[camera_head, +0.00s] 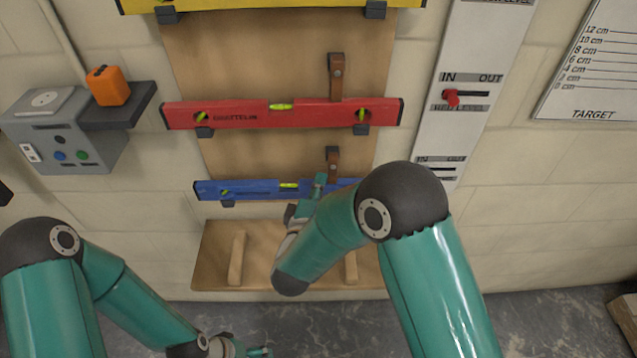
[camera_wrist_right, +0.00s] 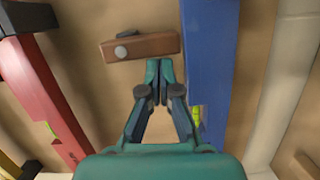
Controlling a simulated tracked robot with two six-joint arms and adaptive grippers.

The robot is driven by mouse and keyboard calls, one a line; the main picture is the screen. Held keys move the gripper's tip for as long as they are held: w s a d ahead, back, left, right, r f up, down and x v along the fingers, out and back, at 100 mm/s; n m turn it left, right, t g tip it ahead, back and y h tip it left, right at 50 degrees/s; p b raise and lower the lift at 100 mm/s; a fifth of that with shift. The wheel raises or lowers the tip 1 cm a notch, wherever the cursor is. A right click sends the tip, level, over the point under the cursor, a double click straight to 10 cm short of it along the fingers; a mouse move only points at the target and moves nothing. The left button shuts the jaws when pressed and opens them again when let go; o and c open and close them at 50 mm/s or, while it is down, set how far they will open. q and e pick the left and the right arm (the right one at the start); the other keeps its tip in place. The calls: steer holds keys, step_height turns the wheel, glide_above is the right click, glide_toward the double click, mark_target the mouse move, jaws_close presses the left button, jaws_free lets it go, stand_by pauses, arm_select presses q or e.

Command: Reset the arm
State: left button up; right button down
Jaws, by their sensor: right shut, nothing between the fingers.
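My right arm reaches across the middle of the head view to the blue level. My right gripper (camera_head: 318,184) is mostly hidden there by my own arm. In the right wrist view the right gripper (camera_wrist_right: 160,70) has its fingertips together with nothing between them. They are beside the blue level (camera_wrist_right: 207,75) and close to a brown leather strap (camera_wrist_right: 150,46); contact cannot be told. My left arm is low on the left, and its gripper (camera_head: 260,351) is at the bottom edge, small and partly cut off.
A wooden board carries a yellow level (camera_head: 270,4), a red level (camera_head: 300,113) and the blue level (camera_head: 262,189). A wooden shelf (camera_head: 210,262) is below. A grey box (camera_head: 60,128) and orange block (camera_head: 107,86) are left. A panel with a red slider (camera_head: 452,98) is right.

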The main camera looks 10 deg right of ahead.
steer(key=v, duration=0.7)
steer(key=d+f+m+g+y, duration=0.1)
steer(key=f+m+g+y, duration=0.1)
steer(key=f, duration=0.4)
steer(key=s+d+f+m+g+y, duration=0.1)
steer(key=d+f+m+g+y, duration=0.1)
steer(key=f, duration=0.4)
steer(key=s+d+f+m+g+y, duration=0.1)
steer(key=f+m+g, duration=0.1)
steer(key=f, duration=0.4)
steer(key=shift+s+d+g+y, duration=0.15)
steer(key=shift+d+g+y, duration=0.15)
steer(key=shift+d+y, duration=0.1)
steer(key=s+f+m+g+y, duration=0.1)
steer(key=s+f+m+g, duration=0.2)
steer(key=s, duration=0.3)
steer(key=s+d+f+m+g+y, duration=0.1)
steer(key=s+f+m+g+y, duration=0.1)
steer(key=s, duration=0.4)
steer(key=s+d+f+m+g+y, duration=0.1)
steer(key=s+f+m+g, duration=0.2)
steer(key=s, duration=0.3)
steer(key=shift+s+d+f+m+g+y, duration=0.25)
steer(key=shift+f+m+g, duration=0.2)
steer(key=shift+f, duration=0.3)
